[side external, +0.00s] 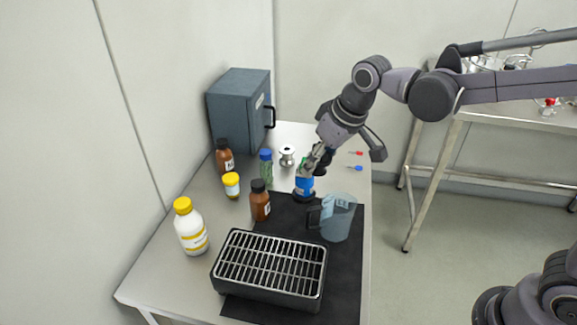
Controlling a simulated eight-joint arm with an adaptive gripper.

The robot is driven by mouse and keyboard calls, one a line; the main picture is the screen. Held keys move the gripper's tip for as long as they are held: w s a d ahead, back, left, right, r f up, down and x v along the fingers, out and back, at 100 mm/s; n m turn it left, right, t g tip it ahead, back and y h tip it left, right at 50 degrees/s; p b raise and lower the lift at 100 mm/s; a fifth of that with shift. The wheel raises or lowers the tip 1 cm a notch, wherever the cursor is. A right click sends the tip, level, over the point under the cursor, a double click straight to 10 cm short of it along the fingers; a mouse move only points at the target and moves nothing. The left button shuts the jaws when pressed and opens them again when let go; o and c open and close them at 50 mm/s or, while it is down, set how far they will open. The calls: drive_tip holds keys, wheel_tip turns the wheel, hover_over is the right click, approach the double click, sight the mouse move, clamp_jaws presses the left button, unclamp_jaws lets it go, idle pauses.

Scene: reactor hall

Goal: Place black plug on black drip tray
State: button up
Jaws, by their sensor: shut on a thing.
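The black drip tray (268,296) is a dark box with a metal slatted grate on top, at the front of the table. My gripper (307,170) points down over the middle of the table, behind the tray. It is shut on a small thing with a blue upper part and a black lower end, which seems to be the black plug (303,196). The fingers partly hide it. I cannot tell whether its lower end touches the surface below. The grate is empty.
A clear jug (338,219) with a dark handle stands between my gripper and the tray's right side. A brown bottle (260,202) stands left of the gripper. Several bottles and a steel spool (287,155) stand further left and back. A black mat (345,285) lies under the tray.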

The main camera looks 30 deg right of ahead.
drive_tip(key=s+a+n+y, duration=0.1)
drive_tip(key=s+a+n, duration=0.1)
drive_tip(key=s+a, duration=0.35)
hover_over(265, 257)
drive_tip(key=s, duration=0.2)
drive_tip(key=f, duration=0.6)
drive_tip(key=shift+w+d+f, duration=0.2)
drive_tip(key=shift+w+d, duration=0.05)
drive_tip(key=shift+d, duration=0.1)
drive_tip(key=shift+f, duration=2.05)
drive_tip(key=shift+f, duration=0.1)
drive_tip(key=o, duration=1.1)
drive_tip(key=shift+o, duration=0.2)
